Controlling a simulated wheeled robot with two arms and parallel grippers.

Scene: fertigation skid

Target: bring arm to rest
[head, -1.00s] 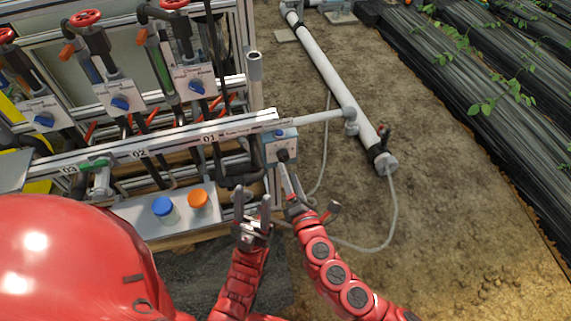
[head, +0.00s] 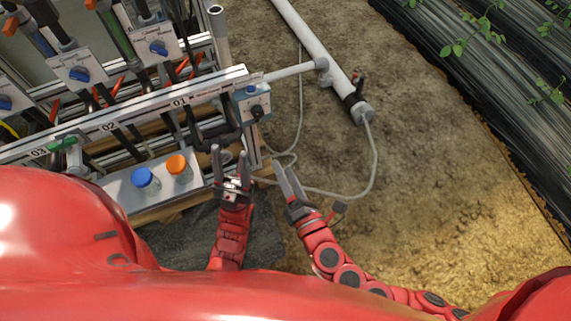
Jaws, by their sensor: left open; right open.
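My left gripper (head: 230,165) is open and empty, with its fingers pointing up the picture just right of the skid's lower shelf. My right gripper (head: 288,180) is open and empty, over the soil right of the skid. Its red arm reaches in from the lower right. Neither gripper visibly holds or touches anything.
The fertigation skid (head: 150,115) with blue knobs fills the upper left. Its shelf (head: 127,190) bears a blue-capped bottle (head: 145,178) and an orange-capped bottle (head: 177,166). A white pipe (head: 318,50) and grey hose (head: 376,160) lie right. Open soil (head: 440,190) lies beyond.

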